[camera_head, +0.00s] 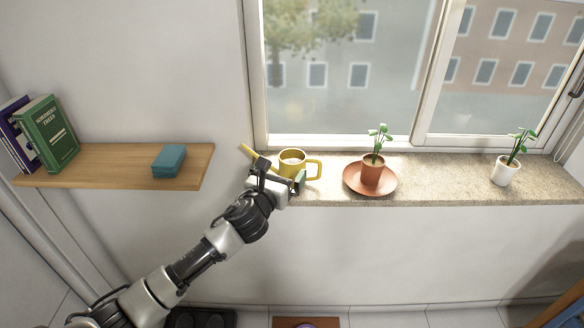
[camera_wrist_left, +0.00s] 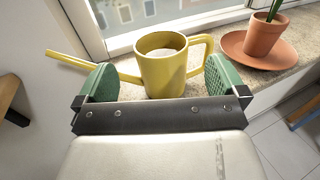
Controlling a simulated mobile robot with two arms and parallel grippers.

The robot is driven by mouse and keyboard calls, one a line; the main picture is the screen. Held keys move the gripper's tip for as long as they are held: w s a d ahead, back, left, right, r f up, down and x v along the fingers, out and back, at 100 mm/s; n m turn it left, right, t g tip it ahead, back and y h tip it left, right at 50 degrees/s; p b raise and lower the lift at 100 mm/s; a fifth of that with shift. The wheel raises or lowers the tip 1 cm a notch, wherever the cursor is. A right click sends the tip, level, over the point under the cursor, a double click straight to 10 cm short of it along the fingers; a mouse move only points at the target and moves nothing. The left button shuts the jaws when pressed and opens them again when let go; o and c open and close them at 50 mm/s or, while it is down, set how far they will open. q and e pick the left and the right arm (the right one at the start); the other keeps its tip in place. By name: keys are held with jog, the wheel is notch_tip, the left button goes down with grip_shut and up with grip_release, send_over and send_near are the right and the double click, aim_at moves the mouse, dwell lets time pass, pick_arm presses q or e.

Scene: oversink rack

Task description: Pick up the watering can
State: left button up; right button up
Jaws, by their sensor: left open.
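The yellow watering can (camera_head: 291,159) stands upright at the left end of the stone windowsill. Its spout points left and its handle is on the right. It also shows in the left wrist view (camera_wrist_left: 163,72), just beyond my gripper. My left gripper (camera_head: 281,176) is at the front of the can, with its lower part hidden behind the gripper in the head view. In the left wrist view the green finger pads (camera_wrist_left: 161,82) are apart, one on each side of the can's body, with visible gaps. My right gripper is not in view.
A terracotta pot with a plant (camera_head: 372,170) stands on a saucer (camera_head: 352,183) right of the can. A white pot (camera_head: 505,171) is farther right on the sill (camera_head: 440,180). A wooden shelf (camera_head: 115,160) with books and a teal box (camera_head: 169,160) is on the left wall.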

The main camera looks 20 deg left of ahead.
aim_at(287, 165)
pick_arm(q)
jog(key=w, duration=0.4)
jog(key=shift+w+d+p, duration=0.3)
jog(key=shift+d+p, duration=0.05)
jog(key=shift+s, duration=0.1)
jog(key=shift+c, duration=0.6)
jog(key=c, duration=1)
